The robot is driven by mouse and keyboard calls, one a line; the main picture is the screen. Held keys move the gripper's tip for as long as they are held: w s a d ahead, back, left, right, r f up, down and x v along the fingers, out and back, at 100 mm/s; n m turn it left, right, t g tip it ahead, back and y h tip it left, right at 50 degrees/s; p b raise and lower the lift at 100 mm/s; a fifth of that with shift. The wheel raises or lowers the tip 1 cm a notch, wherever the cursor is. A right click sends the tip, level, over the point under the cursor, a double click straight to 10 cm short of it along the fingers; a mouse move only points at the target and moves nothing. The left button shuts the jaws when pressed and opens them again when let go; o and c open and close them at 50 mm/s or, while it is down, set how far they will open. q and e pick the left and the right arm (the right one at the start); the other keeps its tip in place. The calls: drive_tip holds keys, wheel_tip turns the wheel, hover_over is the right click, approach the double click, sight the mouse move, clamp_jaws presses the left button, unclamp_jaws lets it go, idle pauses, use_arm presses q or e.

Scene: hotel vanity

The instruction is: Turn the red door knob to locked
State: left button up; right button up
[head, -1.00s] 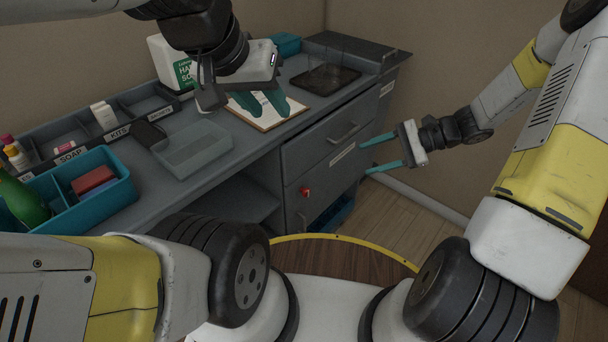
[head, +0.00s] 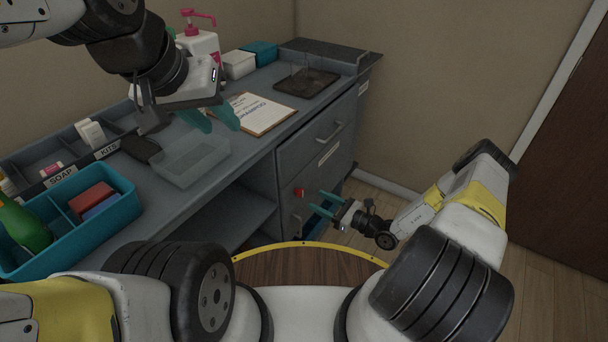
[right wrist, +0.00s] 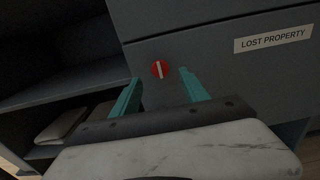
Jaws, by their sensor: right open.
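The red knob (head: 299,192) sits on the grey cabinet door, below the drawer front. In the right wrist view the knob (right wrist: 160,69) is a red disc with a white bar that stands close to upright. My right gripper (head: 314,202) is open and empty, its teal fingers pointing at the door just right of the knob in the head view. In the right wrist view the knob shows between the fingertips (right wrist: 160,77), apparently with a gap. My left gripper (head: 222,124) hangs open and empty over the counter, near the clear tray and clipboard.
The counter holds a teal caddy (head: 120,225), a clear tray (head: 188,163), a clipboard (head: 262,116) and a pump bottle (head: 200,42). Floor beyond my right arm is clear.

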sight(302, 193)
drive_tip(key=x, duration=0.6)
clamp_jaws()
